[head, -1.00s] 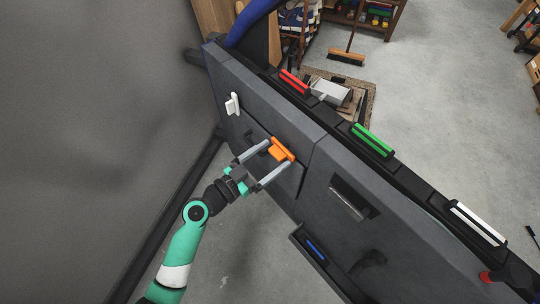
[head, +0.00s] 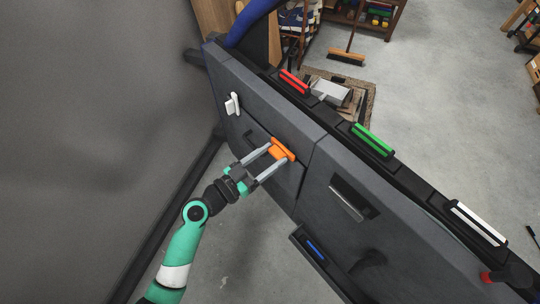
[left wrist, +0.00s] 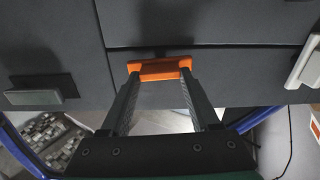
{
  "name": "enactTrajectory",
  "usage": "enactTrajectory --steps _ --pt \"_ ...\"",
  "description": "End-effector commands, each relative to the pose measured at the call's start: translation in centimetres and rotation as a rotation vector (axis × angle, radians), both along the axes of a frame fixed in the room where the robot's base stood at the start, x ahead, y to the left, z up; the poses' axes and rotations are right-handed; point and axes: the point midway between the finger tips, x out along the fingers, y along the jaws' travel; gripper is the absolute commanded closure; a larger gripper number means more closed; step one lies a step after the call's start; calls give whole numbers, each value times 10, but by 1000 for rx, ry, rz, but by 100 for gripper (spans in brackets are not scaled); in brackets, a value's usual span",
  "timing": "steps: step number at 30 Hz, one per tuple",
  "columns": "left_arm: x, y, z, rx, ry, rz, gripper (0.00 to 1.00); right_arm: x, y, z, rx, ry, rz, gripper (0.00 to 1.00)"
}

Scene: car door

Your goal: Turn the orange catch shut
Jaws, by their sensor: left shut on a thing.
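The orange catch (head: 281,150) sits on the grey door panel near a seam, and it also shows in the left wrist view (left wrist: 160,70) as a bar lying across the picture. My left gripper (head: 277,157) reaches it from the lower left. Its two fingers lie on either side of the catch's body and are shut on it. In the left wrist view the fingertips (left wrist: 160,78) meet the lower side of the orange bar near its two ends. My right gripper is in neither view.
A white catch (head: 233,104) is on the panel at the upper left. A recessed handle (head: 350,199) is to the right. Red (head: 295,82), green (head: 373,140) and white (head: 478,222) bars line the top edge. A tray (head: 315,252) with a blue item juts out below.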

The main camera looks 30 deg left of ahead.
Motion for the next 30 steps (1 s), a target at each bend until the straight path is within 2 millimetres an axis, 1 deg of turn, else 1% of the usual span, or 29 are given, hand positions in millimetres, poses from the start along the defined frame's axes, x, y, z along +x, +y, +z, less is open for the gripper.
enactTrajectory --steps 8,17,30 --pt "0 1 -1 -162 71 0 93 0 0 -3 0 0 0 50" --pt "1 2 -1 -420 183 0 93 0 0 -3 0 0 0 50" --pt "1 3 -1 -805 350 1 93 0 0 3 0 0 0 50"
